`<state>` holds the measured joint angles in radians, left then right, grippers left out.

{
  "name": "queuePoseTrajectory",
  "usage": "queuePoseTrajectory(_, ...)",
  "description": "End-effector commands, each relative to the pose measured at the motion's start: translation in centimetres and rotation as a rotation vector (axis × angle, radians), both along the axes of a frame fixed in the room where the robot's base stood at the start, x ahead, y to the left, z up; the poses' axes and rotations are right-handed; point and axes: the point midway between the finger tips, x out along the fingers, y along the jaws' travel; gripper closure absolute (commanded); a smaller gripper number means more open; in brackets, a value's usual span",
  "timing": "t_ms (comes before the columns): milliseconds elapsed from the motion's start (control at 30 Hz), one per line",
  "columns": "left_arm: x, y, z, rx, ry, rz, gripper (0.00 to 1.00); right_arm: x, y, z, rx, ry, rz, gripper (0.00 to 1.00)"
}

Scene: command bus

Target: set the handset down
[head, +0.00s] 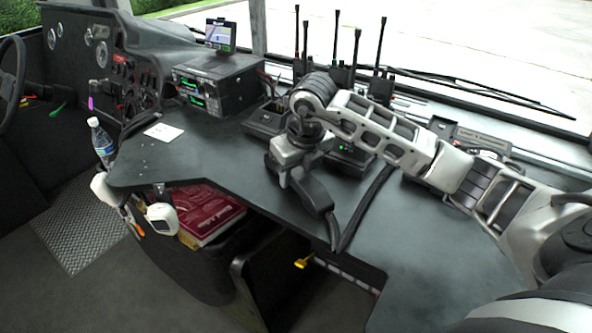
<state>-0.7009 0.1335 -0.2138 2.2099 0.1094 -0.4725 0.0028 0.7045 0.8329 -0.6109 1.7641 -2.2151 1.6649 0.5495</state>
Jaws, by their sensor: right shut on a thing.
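My right gripper (284,172) reaches in from the right over the dark desk and is shut on a black handset (314,194). The handset lies low over the desk, near its front edge. The gripper and wrist hide its far end, and I cannot tell whether it touches the desk top. A black cord (362,208) runs near the handset's near end, at the desk edge, and back up to the right. My left gripper is not in view.
The dark desk (225,155) is clear left of the gripper. Behind stand a radio unit (215,88), a small screen (220,35), a black charger base (264,121) and several antennaed radios (341,72). A bottle (102,145) and red binder (207,213) are at left.

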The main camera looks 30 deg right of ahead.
Motion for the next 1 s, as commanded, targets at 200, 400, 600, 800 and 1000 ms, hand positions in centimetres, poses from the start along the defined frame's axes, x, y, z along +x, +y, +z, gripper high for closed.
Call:
queuePoseTrajectory(200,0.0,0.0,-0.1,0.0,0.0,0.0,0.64,0.1,0.0,0.1,0.0,-0.003,0.0,0.89)
queuePoseTrajectory(400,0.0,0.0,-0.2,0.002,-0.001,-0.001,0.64,0.0,0.0,-0.2,0.0,-0.002,0.0,0.4)
queuePoseTrajectory(600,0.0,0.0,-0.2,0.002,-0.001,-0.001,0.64,0.0,0.0,-0.2,0.0,-0.002,0.0,0.4)
queuePoseTrajectory(800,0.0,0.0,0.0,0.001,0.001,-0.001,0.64,-0.1,0.0,0.9,-0.001,-0.004,0.0,0.4)
queuePoseTrajectory(1000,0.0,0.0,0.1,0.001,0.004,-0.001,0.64,-1.0,0.0,4.8,-0.001,-0.008,0.001,0.4)
